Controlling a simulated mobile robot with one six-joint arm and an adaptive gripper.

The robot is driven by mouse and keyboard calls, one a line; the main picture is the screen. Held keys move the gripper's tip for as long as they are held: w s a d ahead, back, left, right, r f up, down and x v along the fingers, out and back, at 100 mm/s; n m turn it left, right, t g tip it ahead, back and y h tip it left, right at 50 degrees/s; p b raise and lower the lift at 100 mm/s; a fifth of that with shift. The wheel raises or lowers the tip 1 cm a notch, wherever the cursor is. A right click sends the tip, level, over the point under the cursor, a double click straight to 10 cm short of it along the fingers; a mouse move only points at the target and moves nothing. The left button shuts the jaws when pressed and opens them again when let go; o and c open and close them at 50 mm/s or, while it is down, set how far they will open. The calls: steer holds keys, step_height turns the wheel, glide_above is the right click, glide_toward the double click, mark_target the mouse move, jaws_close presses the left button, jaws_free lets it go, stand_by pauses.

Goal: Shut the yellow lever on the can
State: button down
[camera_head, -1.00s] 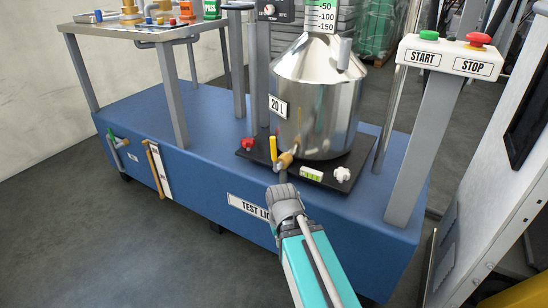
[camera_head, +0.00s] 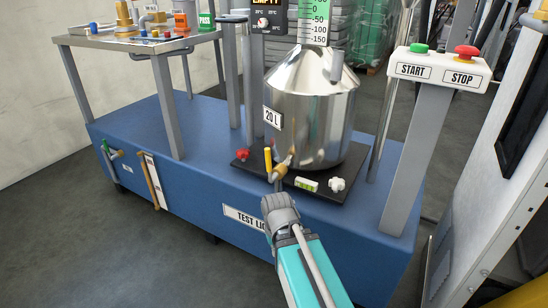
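The shiny steel can (camera_head: 318,110) labelled 20 L stands on a black plate on the blue bench. The yellow lever (camera_head: 268,159) stands upright at the brass valve (camera_head: 281,168) low on the can's front left side. My gripper (camera_head: 276,190) is at the end of the grey and teal arm, just below and in front of the valve. Its fingers are small and mostly hidden behind the grey wrist, so I cannot tell whether they are open or touch the valve.
A red knob (camera_head: 242,154), a green level (camera_head: 306,184) and a white knob (camera_head: 337,184) sit on the black plate (camera_head: 325,195). A post with the START/STOP box (camera_head: 437,68) rises at right. A raised side table (camera_head: 135,43) stands at left.

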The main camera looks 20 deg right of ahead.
step_height(320, 180, up, 21)
steer(key=p, duration=2)
steer(key=shift+r+p, duration=0.2)
steer(key=shift+p, duration=0.15)
